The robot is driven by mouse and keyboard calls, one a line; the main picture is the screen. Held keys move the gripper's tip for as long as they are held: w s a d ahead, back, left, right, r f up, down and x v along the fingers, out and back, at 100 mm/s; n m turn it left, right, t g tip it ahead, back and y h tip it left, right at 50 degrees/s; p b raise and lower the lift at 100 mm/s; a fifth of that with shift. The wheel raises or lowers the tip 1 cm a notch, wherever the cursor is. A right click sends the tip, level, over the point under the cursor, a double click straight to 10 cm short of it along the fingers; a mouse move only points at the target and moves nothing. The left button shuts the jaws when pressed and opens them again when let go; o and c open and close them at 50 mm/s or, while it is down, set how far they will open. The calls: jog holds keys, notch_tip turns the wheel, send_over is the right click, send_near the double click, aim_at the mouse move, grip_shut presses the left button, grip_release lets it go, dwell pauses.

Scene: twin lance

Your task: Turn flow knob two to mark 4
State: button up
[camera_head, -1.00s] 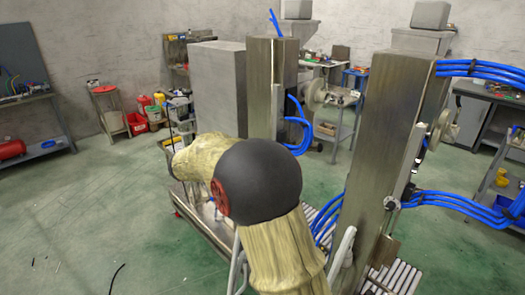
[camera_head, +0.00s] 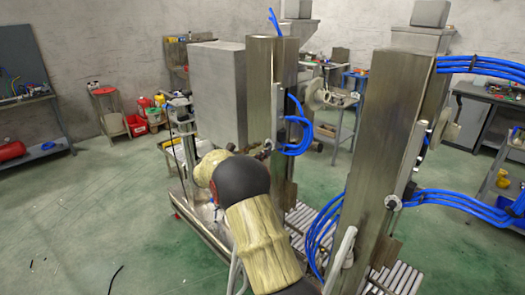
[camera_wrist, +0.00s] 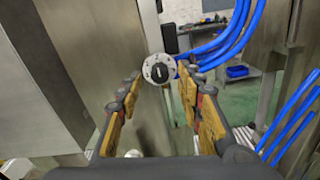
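A round knob with a pale marked dial ring and black centre (camera_wrist: 160,69) is ahead of my gripper in the wrist view, beside a metal column (camera_wrist: 95,60). My gripper (camera_wrist: 162,82) is open, with a yellow-padded finger on each side of the view. The knob shows between the fingertips, and they appear short of it. The dial marks are too small to read. In the head view my arm hides most of the gripper, near the left column (camera_head: 262,90). Another round dial (camera_head: 393,202) sits on the right column (camera_head: 375,150). No number label is readable.
Blue hoses (camera_wrist: 225,40) run right of the knob, close to the right finger. A large grey box (camera_head: 218,90) stands left of the left column. Metal rollers (camera_head: 400,278) lie at the columns' feet. The green floor at left is mostly clear.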

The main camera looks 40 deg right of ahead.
jog(key=shift+w+d, duration=0.1)
jog(key=shift+d, duration=0.5)
jog(key=c, duration=0.4)
grip_shut()
